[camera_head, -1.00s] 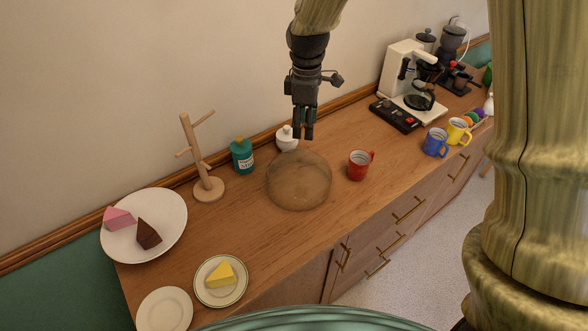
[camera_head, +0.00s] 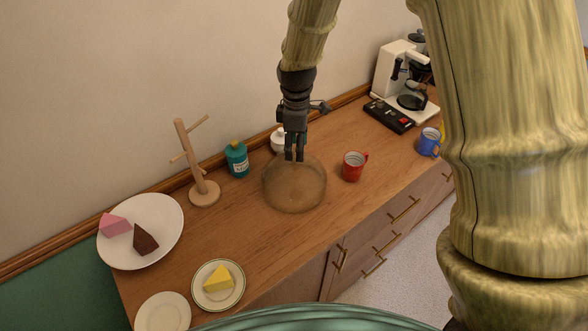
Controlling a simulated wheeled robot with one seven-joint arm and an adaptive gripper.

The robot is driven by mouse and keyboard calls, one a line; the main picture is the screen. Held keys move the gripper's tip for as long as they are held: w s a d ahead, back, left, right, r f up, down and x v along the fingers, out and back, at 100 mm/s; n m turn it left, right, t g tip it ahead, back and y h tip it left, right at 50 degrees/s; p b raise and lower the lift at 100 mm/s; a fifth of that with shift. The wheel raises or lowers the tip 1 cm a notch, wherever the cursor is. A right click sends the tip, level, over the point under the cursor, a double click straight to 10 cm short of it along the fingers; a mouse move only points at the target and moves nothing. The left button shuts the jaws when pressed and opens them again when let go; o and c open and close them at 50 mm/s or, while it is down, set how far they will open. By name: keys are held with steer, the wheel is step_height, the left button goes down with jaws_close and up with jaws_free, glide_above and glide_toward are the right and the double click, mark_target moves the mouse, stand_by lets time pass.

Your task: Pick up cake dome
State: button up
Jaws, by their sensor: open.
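The cake dome (camera_head: 294,188) is a see-through brownish round cover standing on the wooden sideboard, near the middle of the head view. My gripper (camera_head: 294,156) points down over the back part of the dome, with its fingertips overlapping the dome's top in the picture. The fingers are open with a narrow gap and nothing shows between them. I cannot tell whether the fingertips touch the dome or its knob, which is not clearly visible.
A red mug (camera_head: 353,166) stands close right of the dome. A teal bottle (camera_head: 237,160), a white pot (camera_head: 279,141) and a wooden mug tree (camera_head: 203,190) stand behind and left. A cake plate (camera_head: 165,212) is at left. Clear wood lies in front of the dome.

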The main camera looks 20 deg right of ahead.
mark_target(294, 156)
steer(key=shift+a+f+p, duration=0.2)
steer(key=shift+f+p, duration=0.3)
steer(key=shift+f, duration=0.25)
steer(key=shift+a+f+p, duration=0.15)
steer(key=shift+f+p, duration=0.3)
steer(key=shift+f, duration=1.05)
steer(key=shift+s, duration=0.1)
jaws_close()
